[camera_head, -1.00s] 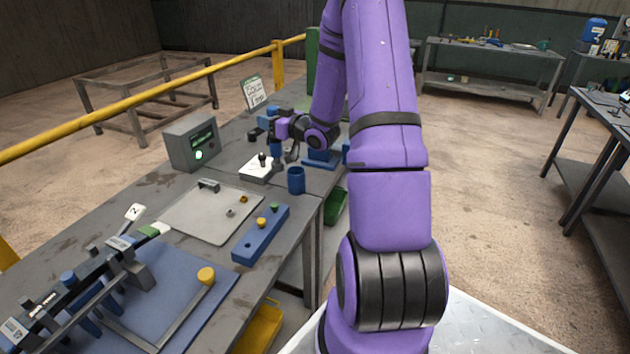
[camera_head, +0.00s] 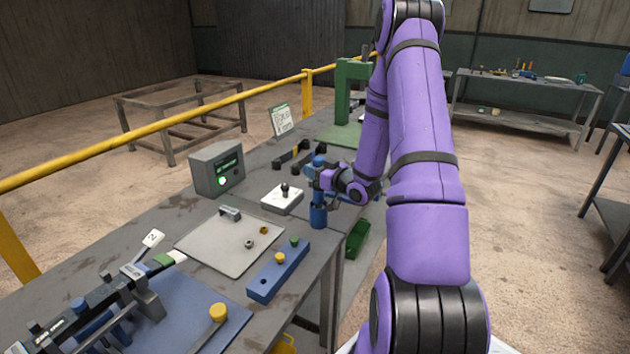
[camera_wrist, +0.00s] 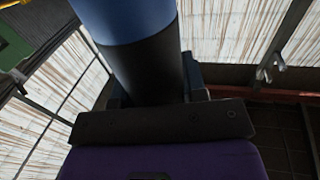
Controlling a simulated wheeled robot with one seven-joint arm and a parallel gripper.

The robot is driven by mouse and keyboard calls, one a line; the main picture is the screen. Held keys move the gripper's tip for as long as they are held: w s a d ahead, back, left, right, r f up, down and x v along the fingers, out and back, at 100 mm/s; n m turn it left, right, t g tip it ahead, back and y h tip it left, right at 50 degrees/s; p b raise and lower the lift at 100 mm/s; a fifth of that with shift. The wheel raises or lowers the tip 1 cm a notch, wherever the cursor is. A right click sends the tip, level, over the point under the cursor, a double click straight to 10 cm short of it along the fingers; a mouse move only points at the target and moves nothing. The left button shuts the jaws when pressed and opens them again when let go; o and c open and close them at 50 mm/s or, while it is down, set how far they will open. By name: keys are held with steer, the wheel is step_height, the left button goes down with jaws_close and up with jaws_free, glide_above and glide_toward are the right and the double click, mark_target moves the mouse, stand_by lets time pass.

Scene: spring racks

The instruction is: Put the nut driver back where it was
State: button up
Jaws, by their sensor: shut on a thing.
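The nut driver, a blue and dark cylinder (camera_wrist: 140,55), fills the upper middle of the wrist view. In the head view its blue top (camera_head: 318,161) shows above my gripper (camera_head: 322,181). My gripper is shut on it and holds it about upright. Directly below is a blue cup-shaped holder (camera_head: 318,217) near the right edge of the bench. The driver's lower part is at or just over the holder's mouth; I cannot tell whether it is inside. The fingertips are mostly hidden.
On the bench (camera_head: 130,232) are a white block with a dark knob (camera_head: 283,199), a grey box with a green light (camera_head: 217,168), a flat tray (camera_head: 215,250) and a blue block with coloured knobs (camera_head: 278,270). A green press (camera_head: 345,100) stands behind.

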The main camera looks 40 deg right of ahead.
steer(key=shift+f, duration=1.9)
steer(key=o, duration=1.2)
